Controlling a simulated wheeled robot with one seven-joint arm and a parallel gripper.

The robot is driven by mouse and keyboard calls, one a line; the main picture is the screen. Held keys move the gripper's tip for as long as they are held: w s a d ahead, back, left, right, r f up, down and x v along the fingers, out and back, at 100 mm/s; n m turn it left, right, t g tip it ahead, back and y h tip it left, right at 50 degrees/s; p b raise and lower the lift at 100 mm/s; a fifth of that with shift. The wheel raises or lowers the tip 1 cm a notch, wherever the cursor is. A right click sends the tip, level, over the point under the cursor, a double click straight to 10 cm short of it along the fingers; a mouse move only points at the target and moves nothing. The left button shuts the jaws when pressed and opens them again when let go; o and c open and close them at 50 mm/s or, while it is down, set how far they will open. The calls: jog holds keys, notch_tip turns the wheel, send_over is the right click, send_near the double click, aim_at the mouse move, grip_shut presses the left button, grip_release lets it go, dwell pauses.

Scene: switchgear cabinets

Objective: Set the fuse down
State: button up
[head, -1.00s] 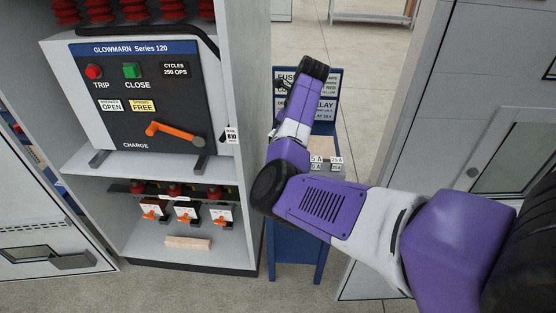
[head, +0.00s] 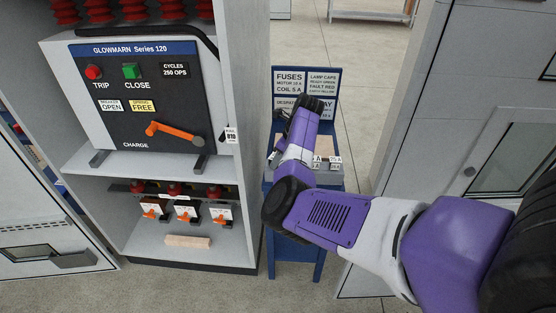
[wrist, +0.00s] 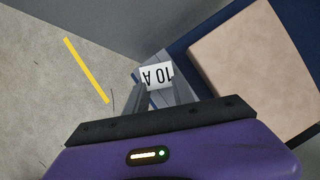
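My gripper (wrist: 160,94) shows in the wrist view as two thin grey fingers. They point at a white label (wrist: 157,75) reading "10 A", upside down in that view. The fingers overlap the label's lower edge; I cannot tell whether they touch it. No fuse body shows clearly, so I cannot tell whether one is between the fingers. In the head view my arm reaches over the blue stand (head: 293,262), and its wrist hides most of the stand's top and the fingertips.
A tan block (wrist: 255,55) lies on the stand beside the fingers. More ampere labels (head: 334,162) stand at the right of its top. A sign board (head: 290,82) rises at the back. The open switchgear cabinet (head: 235,140) is close on the left, a grey cabinet (head: 440,120) on the right.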

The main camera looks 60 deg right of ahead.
jog(key=o, duration=0.4)
jog(key=shift+f, duration=0.2)
jog(key=shift+c, duration=0.2)
jog(key=shift+a, duration=0.1)
jog(key=shift+s+r, duration=0.1)
jog(key=shift+r, duration=0.05)
